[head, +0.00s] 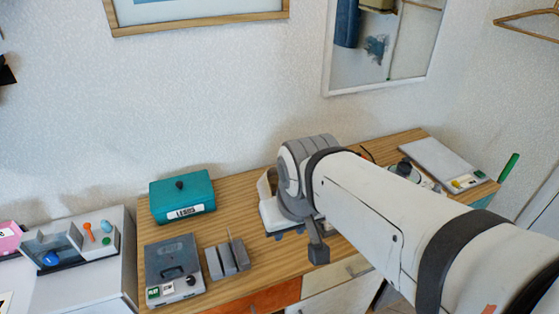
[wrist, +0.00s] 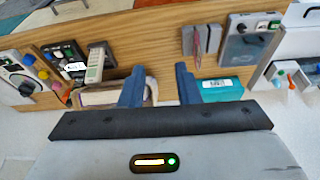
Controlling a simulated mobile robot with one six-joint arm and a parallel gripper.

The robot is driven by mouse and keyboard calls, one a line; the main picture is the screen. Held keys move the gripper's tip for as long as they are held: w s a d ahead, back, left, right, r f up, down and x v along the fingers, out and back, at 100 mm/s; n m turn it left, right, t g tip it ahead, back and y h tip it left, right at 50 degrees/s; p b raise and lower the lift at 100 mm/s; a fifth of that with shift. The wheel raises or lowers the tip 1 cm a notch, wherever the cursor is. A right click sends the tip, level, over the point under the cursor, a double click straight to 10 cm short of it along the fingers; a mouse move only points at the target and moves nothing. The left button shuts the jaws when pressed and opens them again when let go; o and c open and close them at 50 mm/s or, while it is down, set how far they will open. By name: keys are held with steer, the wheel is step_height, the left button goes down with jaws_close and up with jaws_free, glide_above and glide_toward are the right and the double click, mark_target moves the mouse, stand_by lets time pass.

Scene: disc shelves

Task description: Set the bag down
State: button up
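No thing shows clearly as a bag in either view. In the wrist view my gripper (wrist: 160,70) has its two blue-grey fingers spread apart, with wood desk top visible between them. A cream, curved, handle-like piece (wrist: 152,88) shows beside the left finger; I cannot tell if it belongs to a bag or touches the finger. In the head view a cream piece (head: 265,186) stands on the desk just left of my wrist, partly hidden by it. My arm hides most of the gripper there.
The wooden desk (head: 233,196) carries a teal box (head: 182,197), a grey device (head: 172,262), small grey blocks (head: 228,259) and a flat panel (head: 430,158). A white side unit (head: 90,270) with a tray stands at left. Some desk top left of my wrist is bare.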

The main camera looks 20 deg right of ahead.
steer(key=w+d+f+m+t+y+b, duration=0.1)
steer(key=w+d+m+t+y+b, duration=0.2)
steer(key=w+m, duration=0.75)
steer(key=w+d+m, duration=0.2)
steer(key=w+d, duration=0.2)
steer(key=w+d+f+m+t+h+b, duration=0.1)
steer(key=w+d+m, duration=0.1)
steer(key=w+d, duration=0.2)
steer(key=w+d+f+m+h+b, duration=0.1)
steer(key=w+d+m, duration=0.1)
steer(key=w+d, duration=0.3)
steer(key=shift+d+f+m+t, duration=0.2)
steer(key=shift+d+m+t, duration=0.05)
steer(key=shift+d+t, duration=0.15)
steer(key=shift+w+d+f+h, duration=0.15)
steer(key=shift+f+h, duration=0.05)
steer(key=shift+h, duration=0.1)
steer(key=a+x, duration=0.1)
steer(key=x, duration=0.6)
steer(key=shift+w, duration=0.2)
steer(key=shift+r, duration=0.1)
